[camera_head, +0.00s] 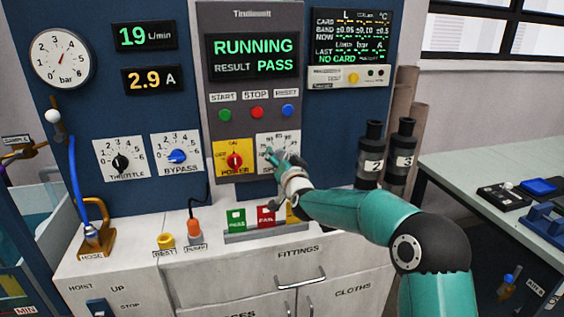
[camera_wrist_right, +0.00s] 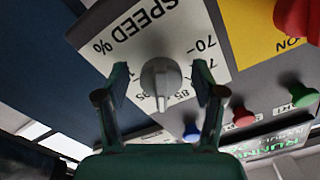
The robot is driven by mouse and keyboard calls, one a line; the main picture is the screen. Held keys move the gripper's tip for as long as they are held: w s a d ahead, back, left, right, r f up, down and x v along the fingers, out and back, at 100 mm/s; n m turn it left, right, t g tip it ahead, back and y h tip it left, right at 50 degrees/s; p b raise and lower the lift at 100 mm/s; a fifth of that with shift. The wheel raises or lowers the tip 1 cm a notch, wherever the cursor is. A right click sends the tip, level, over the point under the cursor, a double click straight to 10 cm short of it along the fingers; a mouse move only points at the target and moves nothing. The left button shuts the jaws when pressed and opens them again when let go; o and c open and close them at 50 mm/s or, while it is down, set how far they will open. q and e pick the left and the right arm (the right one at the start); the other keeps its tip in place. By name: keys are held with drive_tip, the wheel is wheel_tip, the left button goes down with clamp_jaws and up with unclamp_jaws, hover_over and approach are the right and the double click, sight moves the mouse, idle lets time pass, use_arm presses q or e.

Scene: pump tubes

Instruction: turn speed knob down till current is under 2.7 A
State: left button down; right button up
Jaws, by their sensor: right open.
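The current display (camera_head: 151,79) reads 2.9 A in yellow. The speed knob (camera_wrist_right: 161,82) is a grey knob with a pointer bar on a white plate marked SPEED %, with numbers such as 70 and 85 around it. My right gripper (camera_wrist_right: 160,75) is open, with one finger on each side of the knob. I cannot tell whether the fingers touch it. In the head view my right gripper (camera_head: 276,160) covers the knob and much of its speed plate (camera_head: 291,139). My left gripper is not in view.
The red POWER knob (camera_head: 235,160) on its yellow plate is just left of the speed plate. START, STOP (camera_head: 257,112) and RESET buttons sit above. The flow display (camera_head: 145,36) reads 19 L/min; the screen (camera_head: 253,56) reads RUNNING, RESULT PASS. PASS and FAIL trays (camera_head: 265,216) stand below.

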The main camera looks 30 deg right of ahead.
drive_tip(key=shift+s, duration=0.15)
drive_tip(key=v, duration=1.1)
drive_tip(key=shift+s, duration=0.3)
drive_tip(key=shift+a+f, duration=0.1)
drive_tip(key=shift+f, duration=0.1)
